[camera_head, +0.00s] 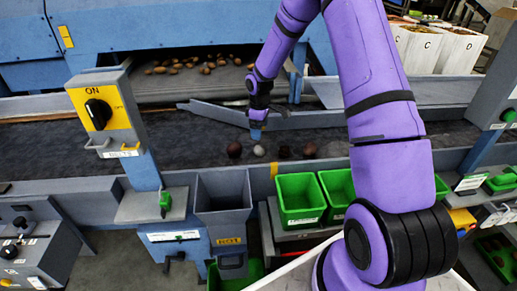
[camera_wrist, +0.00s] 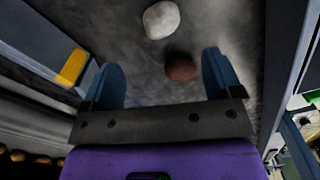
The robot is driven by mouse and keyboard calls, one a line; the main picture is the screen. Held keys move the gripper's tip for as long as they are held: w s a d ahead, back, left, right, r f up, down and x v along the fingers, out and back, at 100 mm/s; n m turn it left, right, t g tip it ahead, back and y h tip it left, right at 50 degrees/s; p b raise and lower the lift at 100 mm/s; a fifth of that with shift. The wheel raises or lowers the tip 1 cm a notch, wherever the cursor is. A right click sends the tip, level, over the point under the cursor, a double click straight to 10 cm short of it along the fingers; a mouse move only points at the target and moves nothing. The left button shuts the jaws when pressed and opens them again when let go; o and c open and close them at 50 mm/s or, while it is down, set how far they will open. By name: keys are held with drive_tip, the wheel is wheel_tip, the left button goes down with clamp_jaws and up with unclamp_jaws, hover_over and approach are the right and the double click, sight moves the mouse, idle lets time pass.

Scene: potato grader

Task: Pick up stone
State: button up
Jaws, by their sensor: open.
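A pale grey, rounded stone (camera_head: 259,150) lies on the dark belt (camera_head: 190,150), with a reddish-brown lump on each side of it. In the wrist view the stone (camera_wrist: 161,19) shows at the top, beyond my fingertips. A reddish-brown lump (camera_wrist: 181,68) lies nearer, between the finger directions. My gripper (camera_head: 256,132) hangs above the belt, just behind the stone in the head view. Its two blue fingers are apart and empty in the wrist view (camera_wrist: 163,80).
Several dark lumps (camera_head: 308,150) lie along the belt. Green bins (camera_head: 300,199) and a grey chute (camera_head: 224,200) stand at the belt's front side. A grey diverter bar (camera_head: 215,112) crosses behind. Several potatoes (camera_head: 190,65) lie on the rear conveyor.

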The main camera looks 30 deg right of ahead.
sight(259, 147)
wheel_tip(259, 147, down, 10)
drive_tip(key=shift+f, duration=0.15)
drive_tip(key=c, duration=1.1)
drive_tip(key=shift+o, duration=0.2)
